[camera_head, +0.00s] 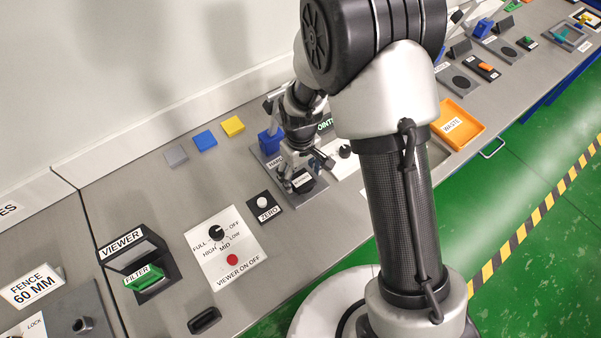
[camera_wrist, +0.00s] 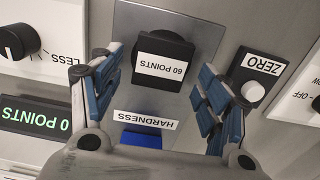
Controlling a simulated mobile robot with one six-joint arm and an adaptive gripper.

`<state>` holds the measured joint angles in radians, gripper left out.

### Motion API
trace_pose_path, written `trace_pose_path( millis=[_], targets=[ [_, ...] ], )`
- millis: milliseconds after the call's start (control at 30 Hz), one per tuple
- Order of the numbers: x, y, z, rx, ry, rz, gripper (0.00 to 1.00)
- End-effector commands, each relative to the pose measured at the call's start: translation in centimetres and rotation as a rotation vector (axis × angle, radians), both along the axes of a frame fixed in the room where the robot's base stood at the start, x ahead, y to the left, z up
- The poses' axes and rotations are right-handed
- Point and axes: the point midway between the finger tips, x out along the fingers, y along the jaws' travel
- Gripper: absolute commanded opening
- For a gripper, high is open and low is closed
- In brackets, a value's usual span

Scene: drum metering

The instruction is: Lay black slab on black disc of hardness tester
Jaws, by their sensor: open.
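The black slab (camera_wrist: 163,75) with a "60 POINTS" label appears in the wrist view on the black disc (camera_wrist: 172,36), whose rounded edge shows only in part. Whether the slab sits flat on it is hard to tell. The hardness tester's grey plate (camera_wrist: 205,30) carries a "HARDNESS" label and a blue part (camera_wrist: 141,139). The tester's blue head (camera_head: 269,141) also shows in the head view. My gripper (camera_wrist: 165,95) is open, its blue-padded fingers spread apart on both sides of the slab, with visible gaps. In the head view, my gripper (camera_head: 299,168) hangs over the tester, partly hiding it.
A green display (camera_wrist: 38,120) reads "0 POINTS". The ZERO button (camera_wrist: 253,91) stands beside the tester. Grey (camera_head: 175,156), blue (camera_head: 204,140) and yellow (camera_head: 232,126) squares lie near the wall. An orange WASTE tray (camera_head: 476,124) is to the right.

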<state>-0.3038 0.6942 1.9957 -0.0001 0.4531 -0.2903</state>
Motion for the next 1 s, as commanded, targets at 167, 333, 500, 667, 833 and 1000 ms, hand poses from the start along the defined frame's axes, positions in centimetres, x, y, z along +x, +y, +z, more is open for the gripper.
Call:
trace_pose_path(
  millis=[167,333,500,667,833,1000],
  targets=[
    [0.2,0.1,4.0,0.002,-0.007,0.000,0.69],
    [0.1,0.0,7.7,0.002,-0.006,0.000,0.69],
    [0.1,0.0,10.2,0.002,-0.005,0.000,0.69],
    [0.1,0.0,11.3,0.000,-0.002,0.000,0.69],
    [0.0,0.0,11.6,0.001,-0.004,-0.002,0.69],
    [-0.5,-1.4,15.1,0.012,-0.041,-0.051,0.69]
  ],
)
